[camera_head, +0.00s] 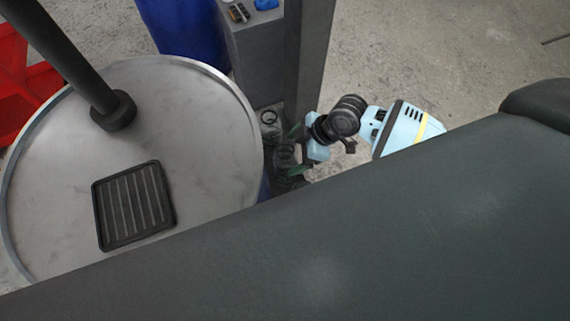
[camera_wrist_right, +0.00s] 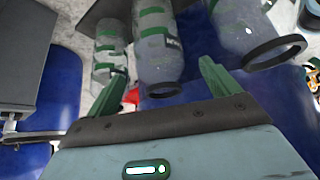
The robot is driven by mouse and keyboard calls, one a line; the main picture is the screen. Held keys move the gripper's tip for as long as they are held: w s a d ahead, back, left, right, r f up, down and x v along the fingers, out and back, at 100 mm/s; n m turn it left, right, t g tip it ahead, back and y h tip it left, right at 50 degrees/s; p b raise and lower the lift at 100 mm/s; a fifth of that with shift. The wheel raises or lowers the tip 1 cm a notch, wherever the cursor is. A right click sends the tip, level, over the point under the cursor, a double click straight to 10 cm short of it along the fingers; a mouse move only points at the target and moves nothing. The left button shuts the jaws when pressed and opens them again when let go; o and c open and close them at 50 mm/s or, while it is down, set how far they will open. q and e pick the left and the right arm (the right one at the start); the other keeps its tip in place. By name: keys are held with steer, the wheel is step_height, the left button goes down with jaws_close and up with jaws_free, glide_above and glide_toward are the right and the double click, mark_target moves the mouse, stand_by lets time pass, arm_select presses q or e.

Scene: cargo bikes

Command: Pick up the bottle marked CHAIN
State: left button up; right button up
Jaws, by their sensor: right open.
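Several clear bottles with green bands stand by the drum. In the right wrist view, the middle bottle (camera_wrist_right: 158,45) has its dark-ringed mouth between my fingers in the picture. Its lettering is partly visible but unreadable, so I cannot tell which bottle says CHAIN. Another bottle (camera_wrist_right: 110,48) is at left and a larger-looking one (camera_wrist_right: 240,30) at right. My right gripper (camera_wrist_right: 160,70) is open, its green fingers apart; I cannot tell whether they touch the bottle. In the head view, the right gripper (camera_head: 291,153) is at the small dark bottles (camera_head: 284,158). My left gripper is out of view.
A round grey drum top (camera_head: 205,150) with a black ribbed tray (camera_head: 133,205) is left of the gripper. A grey post (camera_head: 308,60) and box (camera_head: 255,55) stand behind it. A blue drum (camera_head: 185,35) and red crate (camera_head: 12,85) are further left.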

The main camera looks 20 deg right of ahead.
steer(key=shift+x, duration=2.55)
steer(key=shift+d, duration=0.1)
steer(key=shift+c, duration=0.5)
steer(key=c, duration=1.2)
